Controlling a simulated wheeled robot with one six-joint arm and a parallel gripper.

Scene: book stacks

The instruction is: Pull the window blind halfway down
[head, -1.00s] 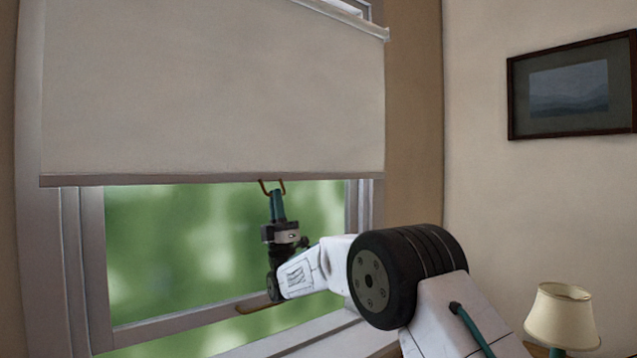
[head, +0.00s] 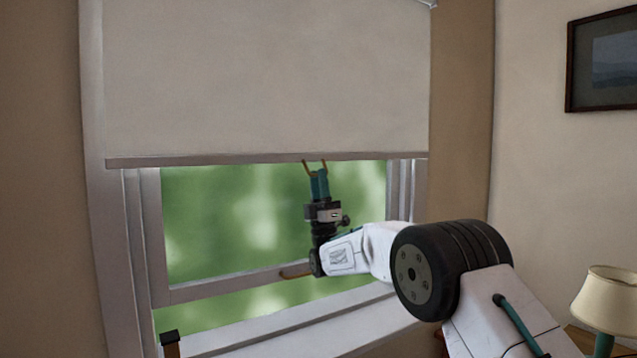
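The window blind (head: 266,80) is a plain pale sheet, pulled partway down over the window. Its bottom bar (head: 220,159) hangs well above the window's lower rail. A brass-coloured loop pull (head: 306,168) hangs from the bar, right of the bar's middle. My gripper (head: 319,178) points up at the loop from below. Its two teal fingers show side by side, slightly apart, at the loop's lower end. The fingers hide the bottom of the loop, and contact with it cannot be made out.
Green blurred outdoors shows through the glass (head: 225,225). A brass handle (head: 297,275) sits on the lower rail (head: 215,288), close behind my wrist. The sill (head: 270,328) lies below. A lamp (head: 608,300) stands at lower right. A framed picture (head: 570,65) hangs on the right wall.

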